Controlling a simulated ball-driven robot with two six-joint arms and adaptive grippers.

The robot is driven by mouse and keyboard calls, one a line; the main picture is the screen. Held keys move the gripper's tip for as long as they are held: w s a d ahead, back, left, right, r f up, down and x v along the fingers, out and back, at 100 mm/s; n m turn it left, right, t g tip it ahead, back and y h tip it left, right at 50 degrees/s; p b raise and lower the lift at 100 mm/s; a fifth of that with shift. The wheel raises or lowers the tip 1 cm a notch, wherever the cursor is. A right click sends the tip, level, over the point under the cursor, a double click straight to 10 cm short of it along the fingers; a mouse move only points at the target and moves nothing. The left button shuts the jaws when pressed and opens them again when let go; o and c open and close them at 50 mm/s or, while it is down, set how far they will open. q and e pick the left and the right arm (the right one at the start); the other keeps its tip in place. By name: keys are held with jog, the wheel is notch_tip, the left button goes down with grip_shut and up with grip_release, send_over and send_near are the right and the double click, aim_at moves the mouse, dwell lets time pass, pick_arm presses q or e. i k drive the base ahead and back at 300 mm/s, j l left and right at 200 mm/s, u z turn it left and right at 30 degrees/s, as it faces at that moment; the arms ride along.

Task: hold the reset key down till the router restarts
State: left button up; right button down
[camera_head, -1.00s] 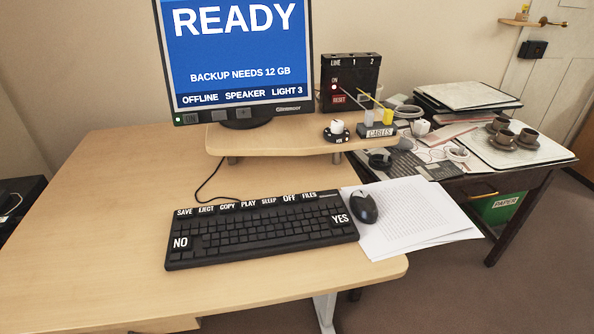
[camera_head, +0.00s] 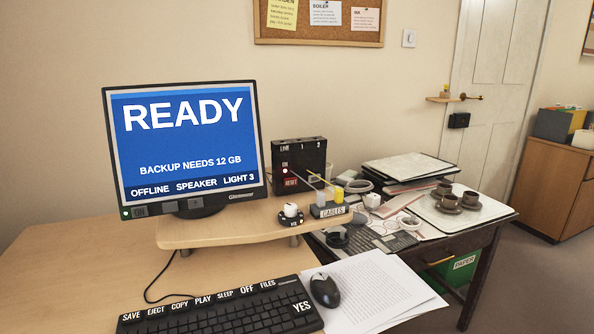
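The router (camera_head: 306,158) is a black upright box at the back of the desk, right of the monitor. Its labels read "LINE", "1", "2" along the top and "ON" beside a lit red light (camera_head: 285,171). The red reset key (camera_head: 291,182), labelled "RESET", sits low on the router's front. A grey stick and a yellow stick in front of the router partly cover its lower right. The monitor (camera_head: 184,140) shows "READY", "BACKUP NEEDS 12 GB" and "OFFLINE SPEAKER LIGHT 3". Neither of my grippers is in view.
A "CABLES" box (camera_head: 329,210) and a small knob unit (camera_head: 291,215) stand before the router. The keyboard (camera_head: 225,311), mouse (camera_head: 324,290) and papers (camera_head: 375,287) occupy the front.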

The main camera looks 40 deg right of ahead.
aim_at(291, 181)
jog(key=l+u, duration=0.25)
jog(key=l, duration=0.85)
jog(key=l+u, duration=0.2)
jog(key=l, duration=0.95)
jog(key=l+u, duration=0.25)
jog(key=l, duration=0.85)
jog(key=k, duration=0.05)
